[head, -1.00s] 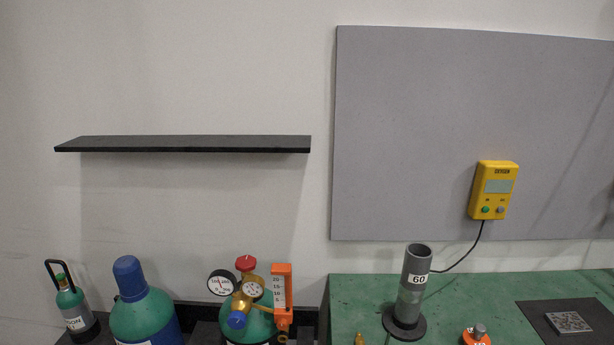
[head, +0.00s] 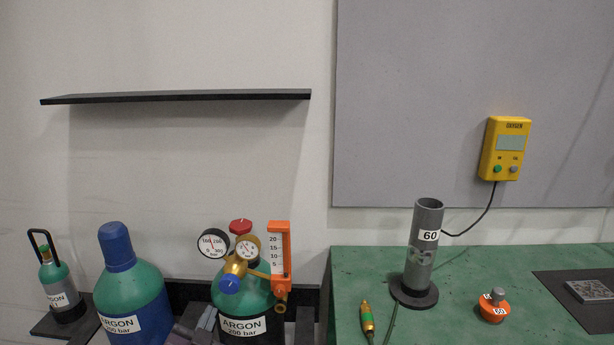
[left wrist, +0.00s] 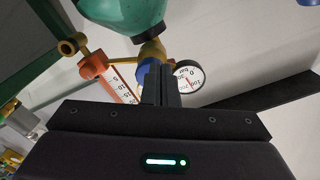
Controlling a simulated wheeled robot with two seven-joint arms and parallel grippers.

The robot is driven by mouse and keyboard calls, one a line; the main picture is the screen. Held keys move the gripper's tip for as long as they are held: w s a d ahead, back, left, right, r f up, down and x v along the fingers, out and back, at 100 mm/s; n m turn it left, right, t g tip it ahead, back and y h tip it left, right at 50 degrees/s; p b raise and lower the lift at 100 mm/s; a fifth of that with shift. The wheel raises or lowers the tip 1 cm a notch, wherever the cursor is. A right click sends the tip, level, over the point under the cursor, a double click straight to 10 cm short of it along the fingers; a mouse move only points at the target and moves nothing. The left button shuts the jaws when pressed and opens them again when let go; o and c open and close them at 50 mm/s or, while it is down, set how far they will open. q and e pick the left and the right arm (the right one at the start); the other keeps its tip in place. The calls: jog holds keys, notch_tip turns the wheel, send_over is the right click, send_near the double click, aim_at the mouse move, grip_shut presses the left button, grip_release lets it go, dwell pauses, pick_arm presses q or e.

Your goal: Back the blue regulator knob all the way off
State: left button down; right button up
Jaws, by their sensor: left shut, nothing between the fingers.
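The blue regulator knob (head: 229,285) sits at the lower front of the brass regulator (head: 236,265) on the green argon cylinder (head: 262,291). In the left wrist view the blue knob (left wrist: 143,72) shows partly, behind and beside my fingers. My left gripper (head: 207,317) is low in the head view, below and left of the knob. In the left wrist view the left gripper (left wrist: 158,68) has its fingers together and empty, pointing towards the regulator. Whether the fingertips touch the knob cannot be told. My right gripper is in neither view.
Two gauges, a red knob (head: 241,227) and an orange flowmeter (head: 279,255) crowd the regulator. A blue-capped cylinder (head: 133,288) stands left. A black shelf (head: 180,97) is above. A green bench (head: 370,270) at right holds a grey tube (head: 424,245).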

pick_arm(q)
jog(key=shift+w+d, duration=0.1)
jog(key=shift+w, duration=2.35)
jog(key=shift+d+r, duration=0.25)
jog(key=shift+r, duration=0.05)
jog(key=shift+p, duration=0.35)
jog(key=shift+d+f+p, duration=0.25)
jog(key=shift+d+p, duration=0.3)
jog(key=shift+p, duration=0.35)
jog(key=shift+f, duration=0.3)
jog(key=s+p, duration=0.3)
jog(key=s, duration=0.3)
jog(key=shift+a+f, duration=0.25)
jog(key=shift+a, duration=0.05)
